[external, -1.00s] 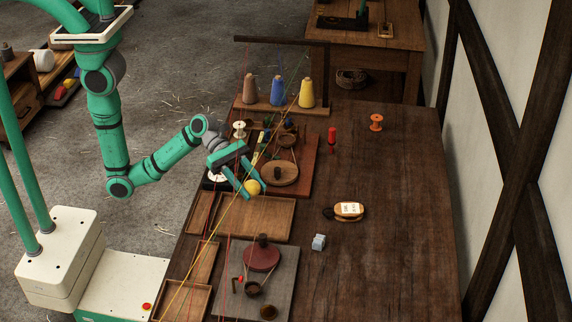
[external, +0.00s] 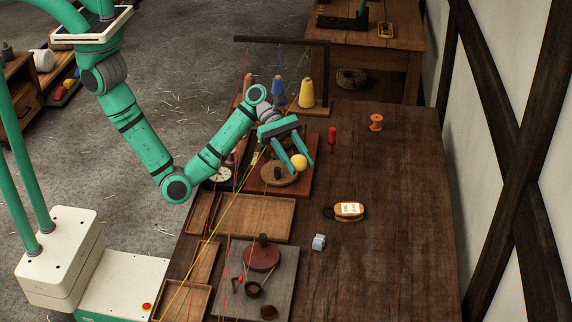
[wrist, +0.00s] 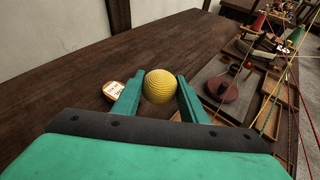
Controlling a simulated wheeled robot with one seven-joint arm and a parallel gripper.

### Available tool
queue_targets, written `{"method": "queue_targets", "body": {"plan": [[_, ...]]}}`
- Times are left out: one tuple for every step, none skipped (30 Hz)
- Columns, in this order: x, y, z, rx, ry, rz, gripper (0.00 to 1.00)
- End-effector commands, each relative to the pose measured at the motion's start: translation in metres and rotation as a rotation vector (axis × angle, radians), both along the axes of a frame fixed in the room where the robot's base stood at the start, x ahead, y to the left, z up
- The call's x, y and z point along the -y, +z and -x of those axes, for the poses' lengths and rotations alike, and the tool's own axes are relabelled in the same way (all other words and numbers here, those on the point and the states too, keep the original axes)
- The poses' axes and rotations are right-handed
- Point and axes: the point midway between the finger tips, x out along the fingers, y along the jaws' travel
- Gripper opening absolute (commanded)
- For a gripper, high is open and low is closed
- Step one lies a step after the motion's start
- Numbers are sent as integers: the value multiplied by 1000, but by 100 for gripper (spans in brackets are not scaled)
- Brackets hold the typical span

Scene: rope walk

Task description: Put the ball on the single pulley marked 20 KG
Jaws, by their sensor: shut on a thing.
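The yellow ball (external: 299,162) is ribbed like wound twine in the wrist view (wrist: 159,86). My gripper (external: 298,163) is shut on it and holds it above the table, near the round wooden disc on the reddish board. The single pulley (external: 348,210) lies on the bare table to the front right of my gripper. It has a wooden body and a pale label with dark marks too small to read. In the wrist view the pulley (wrist: 112,91) shows left of the ball, partly hidden behind a finger.
An empty wooden tray (external: 256,216) and a grey board (external: 284,280) with a dark red disc lie at the front left. A grey-blue block (external: 319,242) sits near the pulley. A red-handled tool (external: 332,137) and an orange spool (external: 376,122) stand farther back. Thin cords cross the left side. The table's right side is clear.

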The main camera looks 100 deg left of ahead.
Motion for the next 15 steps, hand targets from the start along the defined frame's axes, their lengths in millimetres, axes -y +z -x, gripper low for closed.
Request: {"method": "queue_targets", "body": {"plan": [[2,2,-2,1,-9,2,17],[2,3,-3,2,-12,2,17],[3,3,-3,1,-17,2,17],[4,3,-4,0,-19,2,17],[4,3,-5,-1,-21,1,17],[4,2,-8,-1,-22,1,17],[4,1,-11,-1,-24,1,17],[5,-1,-16,-2,-25,2,17],[5,-3,-22,-1,-25,3,17],[6,-6,-28,-2,-25,2,17],[6,-9,-34,-3,-25,3,17],[7,-12,-43,-2,-26,4,17],[7,-15,-49,-2,-25,3,17],[7,-19,-55,-3,-24,3,17],[8,-22,-64,-2,-25,3,17]]}}
